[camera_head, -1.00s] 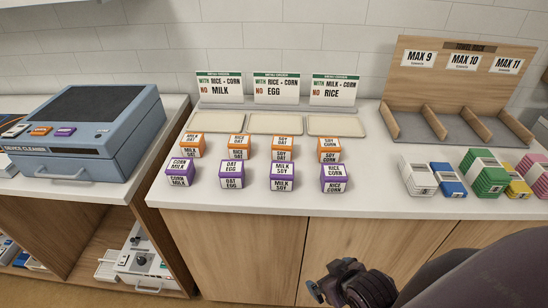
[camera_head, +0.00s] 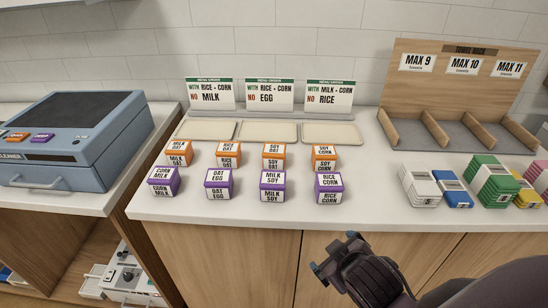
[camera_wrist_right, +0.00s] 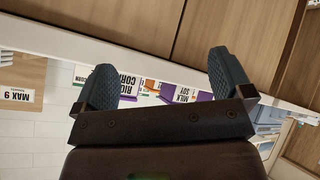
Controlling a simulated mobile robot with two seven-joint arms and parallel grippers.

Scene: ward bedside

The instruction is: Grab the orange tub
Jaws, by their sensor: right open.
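Several orange tubs with white labels stand in the back row on the counter: milk oat (camera_head: 178,159), rice oat (camera_head: 228,161), soy oat (camera_head: 273,162) and soy corn (camera_head: 324,163). My right gripper (camera_head: 334,254) is open and empty in front of the counter's front edge, below and apart from the tubs. In the right wrist view its two fingers (camera_wrist_right: 164,82) are spread. Between them show purple tubs labelled rice corn (camera_wrist_right: 123,83) and milk soy (camera_wrist_right: 181,94), with a bit of orange behind. My left gripper is not in view.
Purple tubs, such as oat egg (camera_head: 218,190), stand in front of the orange row. Cream trays (camera_head: 269,133) and menu cards (camera_head: 270,95) are behind. A blue device cleaner (camera_head: 85,135) is left. Folded towels (camera_head: 492,180) and a wooden rack (camera_head: 435,85) are right.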

